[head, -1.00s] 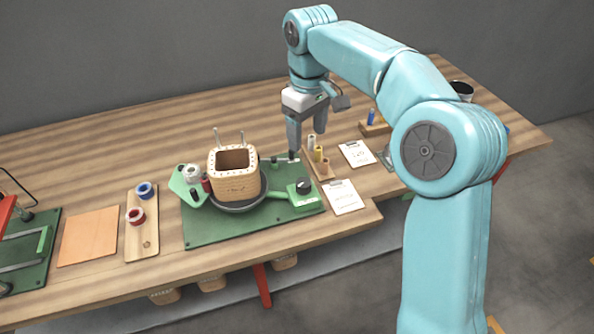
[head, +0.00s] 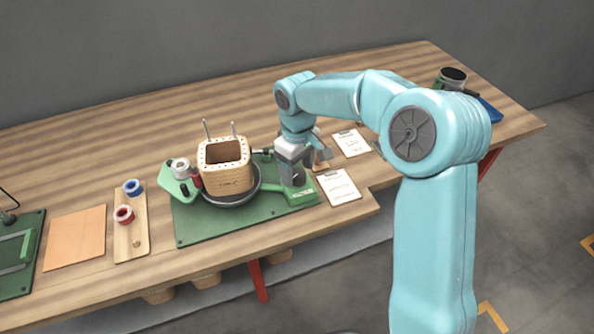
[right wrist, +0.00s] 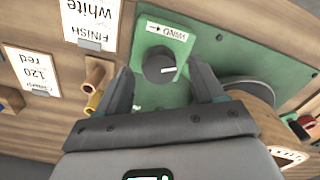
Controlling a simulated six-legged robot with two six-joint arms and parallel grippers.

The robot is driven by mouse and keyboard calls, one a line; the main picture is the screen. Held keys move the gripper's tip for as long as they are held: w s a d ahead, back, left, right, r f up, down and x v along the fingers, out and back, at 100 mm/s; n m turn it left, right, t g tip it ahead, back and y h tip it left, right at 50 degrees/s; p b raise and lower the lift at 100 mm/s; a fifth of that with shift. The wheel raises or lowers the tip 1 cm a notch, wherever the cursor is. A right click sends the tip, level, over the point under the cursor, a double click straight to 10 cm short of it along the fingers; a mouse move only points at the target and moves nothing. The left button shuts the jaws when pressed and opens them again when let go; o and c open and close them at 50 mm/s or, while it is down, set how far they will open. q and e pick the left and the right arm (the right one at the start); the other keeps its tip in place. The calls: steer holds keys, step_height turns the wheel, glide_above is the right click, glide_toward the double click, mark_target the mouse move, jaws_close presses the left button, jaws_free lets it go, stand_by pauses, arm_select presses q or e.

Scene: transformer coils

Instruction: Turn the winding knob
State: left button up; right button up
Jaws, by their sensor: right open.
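The black winding knob (right wrist: 158,65) shows in the right wrist view, with a white mark on its top. It sits on a green plate beside a label (right wrist: 167,31) reading WIND with an arrow. My right gripper (right wrist: 162,82) is open, its fingers on either side of the knob; I cannot tell whether they touch it. In the head view, my right gripper (head: 292,178) is low over the right part of the green winder base (head: 215,228) and largely hides the knob. The wooden coil former (head: 226,178) stands on the winder's dark round plate. My left gripper is out of view.
Cards (head: 339,187) lie to the right of the winder, and wooden pegs (right wrist: 97,75) stand close to the gripper. A wooden strip (head: 131,235) with blue and red spools and an orange sheet (head: 76,236) lie to the left.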

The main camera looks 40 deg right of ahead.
steer(key=shift+s+f, duration=0.1)
steer(key=shift+f, duration=0.3)
steer(key=shift+s+f, duration=0.1)
steer(key=shift+s, duration=0.05)
steer(key=shift+w+f, duration=0.1)
steer(key=shift+w, duration=0.1)
steer(key=shift+s, duration=0.1)
steer(key=c, duration=1.1)
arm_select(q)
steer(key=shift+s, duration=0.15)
arm_select(e)
steer(key=shift+o, duration=0.2)
